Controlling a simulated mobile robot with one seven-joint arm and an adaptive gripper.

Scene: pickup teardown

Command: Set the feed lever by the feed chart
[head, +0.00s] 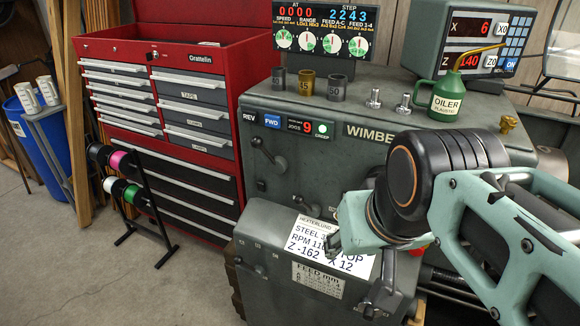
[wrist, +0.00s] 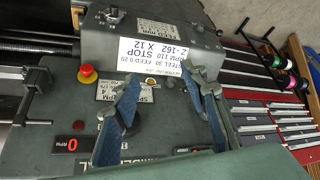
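The feed chart (head: 318,279), a plate headed FEED mm, is on the front of the grey feed box (head: 270,225). A dark lever (head: 250,267), apparently the feed lever, is on the same face, left of the chart; its exact setting is too small to read. A white card (head: 335,241) on the box carries printed steel, RPM, STOP and Z/X lines; it also shows upside down in the wrist view (wrist: 150,56).
Another dark lever (head: 268,152) is on the headstock (head: 350,150) above. A red emergency button (wrist: 87,70) shows in the wrist view. A red tool cabinet (head: 190,110) and a spool rack (head: 145,195) stand left.

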